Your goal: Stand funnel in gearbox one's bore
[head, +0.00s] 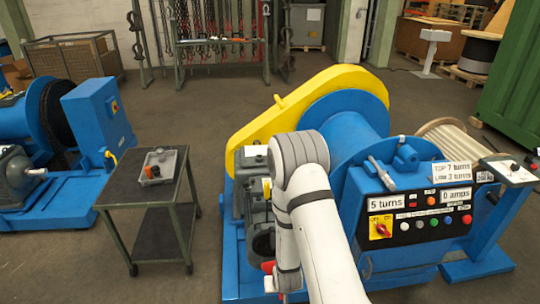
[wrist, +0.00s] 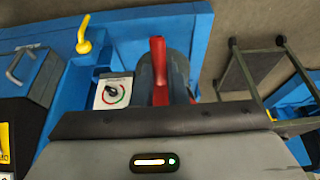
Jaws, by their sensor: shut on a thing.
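My gripper (wrist: 162,95) is low at the near left side of the blue winch, partly hidden by my white arm in the head view. It is shut on a red thing (wrist: 158,60), which appears to be the funnel; its shape is mostly hidden by the dark gripper body. Red also shows beside my arm's end in the head view (head: 268,267). A grey gearbox (head: 254,205) stands at the winch's left side, next to the yellow guard. I cannot make out its bore or whether the red thing touches it.
The blue winch (head: 345,115) has a yellow guard (head: 300,105) and a control panel (head: 420,215). A dark trolley (head: 145,190) with a grey tray (head: 164,165) stands to the left, with a second blue machine (head: 98,115) beyond. A yellow lever (wrist: 84,38) shows in the wrist view.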

